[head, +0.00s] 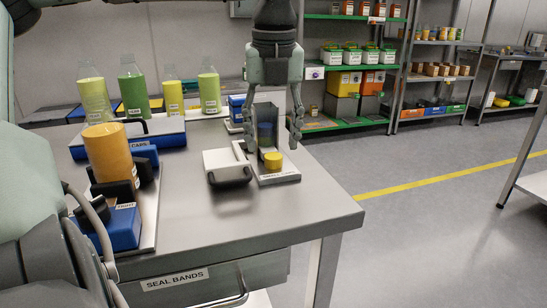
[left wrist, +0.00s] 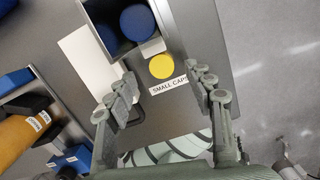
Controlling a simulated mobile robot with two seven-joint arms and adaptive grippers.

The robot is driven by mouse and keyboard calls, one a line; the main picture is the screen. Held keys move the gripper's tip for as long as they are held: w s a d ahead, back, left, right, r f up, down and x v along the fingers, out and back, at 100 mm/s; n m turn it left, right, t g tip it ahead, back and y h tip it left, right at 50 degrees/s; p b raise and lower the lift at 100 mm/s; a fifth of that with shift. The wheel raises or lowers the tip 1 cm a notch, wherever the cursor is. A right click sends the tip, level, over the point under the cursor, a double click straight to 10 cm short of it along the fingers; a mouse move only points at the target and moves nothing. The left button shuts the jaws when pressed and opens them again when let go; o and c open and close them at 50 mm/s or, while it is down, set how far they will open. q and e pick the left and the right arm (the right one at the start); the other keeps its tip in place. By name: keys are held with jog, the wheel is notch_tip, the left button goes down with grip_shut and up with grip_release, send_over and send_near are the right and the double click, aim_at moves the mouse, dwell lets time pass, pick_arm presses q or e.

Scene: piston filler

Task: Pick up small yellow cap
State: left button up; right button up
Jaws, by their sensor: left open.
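The small yellow cap (head: 273,160) sits on a pale tray (head: 283,178) near the right side of the steel table. In the left wrist view the yellow cap (left wrist: 162,66) lies just above a "SMALL CAPS" label (left wrist: 170,87). My left gripper (head: 273,143) points down over the tray, with its fingers spread to either side of the cap. In the left wrist view the open fingers (left wrist: 163,74) have the cap between and slightly beyond their tips; I see no contact. My right gripper is not in view.
A grey bin holding a blue round cap (left wrist: 138,22) stands right behind the yellow cap. A white box with a dark handle (head: 226,166) is close on the left. Green bottles (head: 133,90) and an orange cylinder (head: 108,152) stand farther left. The table front is clear.

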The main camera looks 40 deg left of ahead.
aim_at(273, 155)
pick_arm(q)
jog(key=shift+w+a+f, duration=0.1)
jog(key=shift+w+f, duration=0.1)
jog(key=shift+f, duration=1.3)
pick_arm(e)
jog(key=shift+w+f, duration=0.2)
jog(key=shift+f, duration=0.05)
pick_arm(q)
jog(key=shift+c, duration=0.4)
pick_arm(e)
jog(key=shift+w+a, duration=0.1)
pick_arm(q)
jog(key=c, duration=0.7)
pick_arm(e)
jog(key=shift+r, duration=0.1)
pick_arm(q)
jog(key=shift+r, duration=0.15)
